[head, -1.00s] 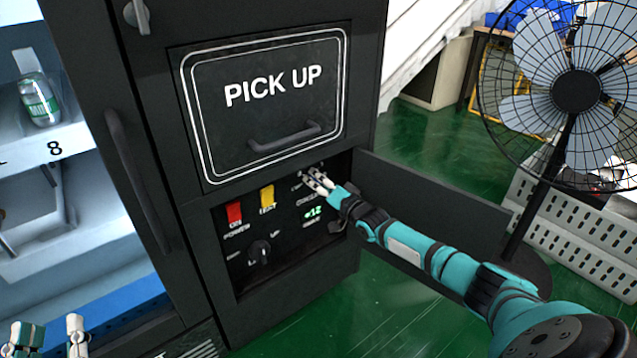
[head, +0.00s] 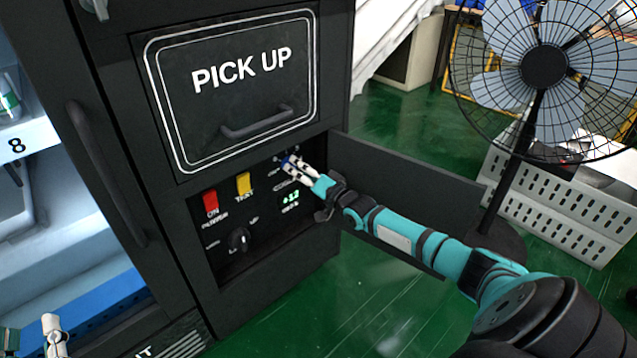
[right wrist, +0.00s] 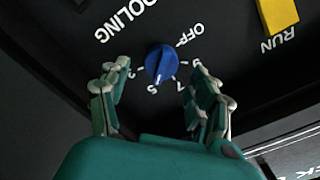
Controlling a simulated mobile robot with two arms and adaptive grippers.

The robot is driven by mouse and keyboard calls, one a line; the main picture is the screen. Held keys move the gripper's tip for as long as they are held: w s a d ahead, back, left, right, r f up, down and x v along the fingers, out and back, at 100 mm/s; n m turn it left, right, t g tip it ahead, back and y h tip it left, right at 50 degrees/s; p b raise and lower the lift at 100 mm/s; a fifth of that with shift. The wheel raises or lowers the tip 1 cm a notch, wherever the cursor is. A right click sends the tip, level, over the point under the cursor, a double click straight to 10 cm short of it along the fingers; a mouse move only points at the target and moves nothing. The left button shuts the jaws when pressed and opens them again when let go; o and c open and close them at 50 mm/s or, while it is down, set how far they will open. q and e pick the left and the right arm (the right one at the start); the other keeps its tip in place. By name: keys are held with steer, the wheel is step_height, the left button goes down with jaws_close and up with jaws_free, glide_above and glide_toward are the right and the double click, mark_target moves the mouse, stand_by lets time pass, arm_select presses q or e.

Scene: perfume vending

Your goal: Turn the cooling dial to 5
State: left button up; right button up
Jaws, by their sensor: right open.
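The blue cooling dial (right wrist: 160,63) is on the black panel, with OFF and several numbers around it. Its white pointer mark is toward the bottom in the right wrist view, near the 5. My right gripper (right wrist: 157,76) is open, one finger on each side of the dial and apart from it. In the head view the right gripper (head: 296,168) is at the panel's upper right and partly covers the dial (head: 287,161). My left gripper (head: 32,338) shows only partly at the bottom left, its fingers apart and empty.
Beside the dial are a red power switch (head: 210,203), a yellow switch (head: 244,184), a black knob (head: 239,240) and a green +12 display (head: 290,198). The open panel door (head: 400,185) stands right of the recess, behind my right arm. A fan (head: 545,70) stands farther right.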

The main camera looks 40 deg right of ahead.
steer(key=s, duration=0.9)
steer(key=shift+d, duration=0.3)
